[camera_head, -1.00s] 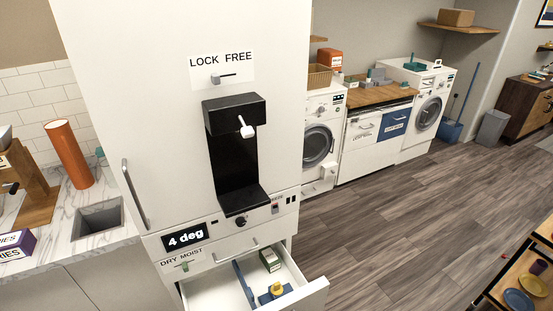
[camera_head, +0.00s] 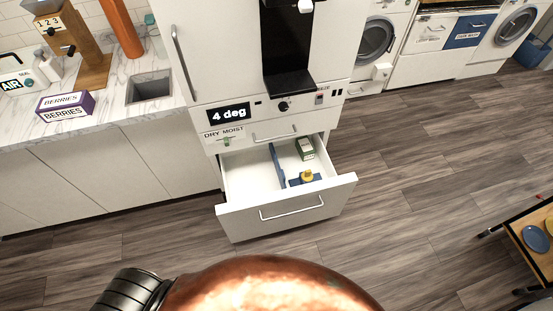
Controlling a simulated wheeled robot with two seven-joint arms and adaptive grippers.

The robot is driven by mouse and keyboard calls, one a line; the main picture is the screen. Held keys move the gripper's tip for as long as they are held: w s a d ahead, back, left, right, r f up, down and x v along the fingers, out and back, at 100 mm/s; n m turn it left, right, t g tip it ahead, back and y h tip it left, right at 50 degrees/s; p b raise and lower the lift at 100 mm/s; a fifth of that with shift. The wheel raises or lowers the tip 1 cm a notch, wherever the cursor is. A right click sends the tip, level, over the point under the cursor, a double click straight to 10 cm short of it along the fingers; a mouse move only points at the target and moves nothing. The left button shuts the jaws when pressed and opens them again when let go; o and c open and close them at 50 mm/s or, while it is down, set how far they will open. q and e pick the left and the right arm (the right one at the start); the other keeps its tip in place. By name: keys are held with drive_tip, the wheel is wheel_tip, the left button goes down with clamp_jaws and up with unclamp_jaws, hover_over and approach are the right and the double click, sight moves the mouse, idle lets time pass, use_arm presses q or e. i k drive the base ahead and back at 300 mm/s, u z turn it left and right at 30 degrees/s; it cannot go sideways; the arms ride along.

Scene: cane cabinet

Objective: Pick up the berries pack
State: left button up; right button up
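The berries pack (camera_head: 65,107) is a purple and white box marked "BERRIES". It lies on the white marble counter (camera_head: 100,121) at the left, near the counter's front edge. Neither of my grippers shows in the head view, so nothing is seen holding or touching the pack.
A drawer (camera_head: 286,211) of the white fridge stands open, with a blue divider, a green and white box (camera_head: 305,148) and a yellow-topped item (camera_head: 307,176) inside. A sink (camera_head: 149,88) is right of the pack. A wooden stand (camera_head: 80,50) is behind it.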

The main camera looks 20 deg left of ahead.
sight(74, 105)
drive_tip(key=u, duration=2.2)
drive_tip(key=k, duration=0.5)
drive_tip(key=u, duration=0.6)
drive_tip(key=i, duration=0.6)
drive_tip(key=u, duration=0.7)
drive_tip(key=i, duration=2.85)
drive_tip(key=z, duration=1.6)
drive_tip(key=i, duration=0.9)
drive_tip(key=z, duration=0.85)
